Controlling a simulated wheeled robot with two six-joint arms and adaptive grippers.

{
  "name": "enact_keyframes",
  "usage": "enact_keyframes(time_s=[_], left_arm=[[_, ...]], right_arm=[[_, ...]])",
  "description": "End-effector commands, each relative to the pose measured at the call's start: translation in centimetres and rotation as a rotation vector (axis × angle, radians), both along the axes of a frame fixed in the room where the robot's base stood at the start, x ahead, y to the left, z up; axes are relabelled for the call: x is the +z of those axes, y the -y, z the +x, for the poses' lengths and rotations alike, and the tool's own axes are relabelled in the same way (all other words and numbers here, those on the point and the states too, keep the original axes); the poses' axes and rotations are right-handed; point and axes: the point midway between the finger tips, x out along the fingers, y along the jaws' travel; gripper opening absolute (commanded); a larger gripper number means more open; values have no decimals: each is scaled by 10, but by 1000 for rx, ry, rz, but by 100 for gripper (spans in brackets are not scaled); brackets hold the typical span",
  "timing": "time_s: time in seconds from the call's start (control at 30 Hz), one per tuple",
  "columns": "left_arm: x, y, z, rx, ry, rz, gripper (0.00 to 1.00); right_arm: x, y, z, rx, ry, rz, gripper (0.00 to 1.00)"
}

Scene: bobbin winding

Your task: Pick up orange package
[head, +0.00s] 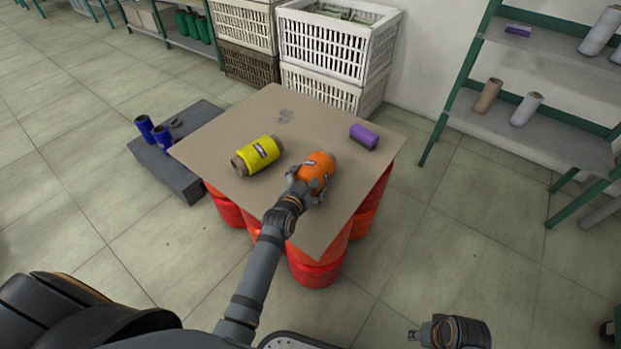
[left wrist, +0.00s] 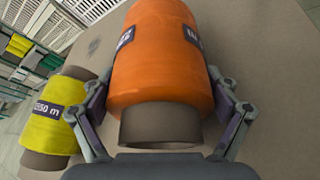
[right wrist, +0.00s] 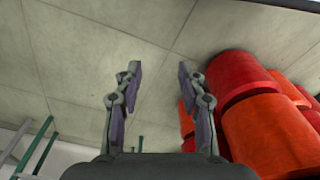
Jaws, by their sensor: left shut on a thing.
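The orange package (head: 317,167) is an orange spool of thread on a brown core, with a dark label. It lies on the brown board (head: 225,135) on top of red barrels. My left gripper (head: 306,186) is shut on it, with one finger on each side. In the left wrist view the orange package (left wrist: 160,60) fills the middle, its core end facing my palm. I cannot tell whether it is lifted off the board. My right gripper (right wrist: 157,80) is open and empty; in the head view it shows at the bottom right (head: 432,334).
A yellow spool (head: 256,156) lies left of the orange package. Red barrels (head: 316,270) stand below the board. Blue spools (head: 161,135) are on a low grey block. White crates (head: 325,45) and a shelf (head: 530,130) stand behind.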

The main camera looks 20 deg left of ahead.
Motion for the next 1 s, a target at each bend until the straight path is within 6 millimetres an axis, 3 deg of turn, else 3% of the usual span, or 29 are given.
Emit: enact_keyframes(time_s=[0.5,0.7,1.0], left_arm=[[90,0,1,1,5,-1,44],[99,0,1,0,4,0,44],[98,0,1,0,4,0,44]], right_arm=[[-96,23,-11,-19,7,-40,40],[-108,26,-15,-20,11,-46,40],[-108,26,-15,-20,12,-45,40]])
